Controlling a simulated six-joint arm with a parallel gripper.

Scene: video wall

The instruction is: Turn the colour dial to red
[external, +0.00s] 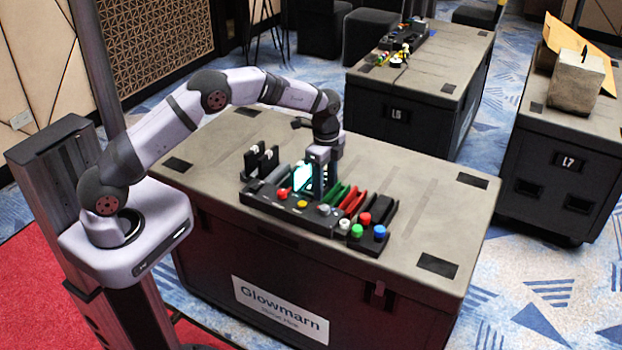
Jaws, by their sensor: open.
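A black control panel (260,203) lies on top of the near case. Its front row has a small red knob or button (283,194), a yellow one (301,204) and a pale grey round knob (324,209). I cannot tell for sure which part is the colour dial or where it points. A bright cyan lit patch (302,177) shows on the panel just left of my gripper. My gripper (319,192) points down over the middle of the panel, behind the grey knob. It is open; its fingertips are partly hidden among the panel parts, and contact cannot be told.
Green and red upright pieces (352,200) stand right of my gripper, dark ones to the left. White, red, green and blue knobs (379,232) crowd the panel's right end. The case top (430,215) is clear to the right. Other cases (420,90) stand behind.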

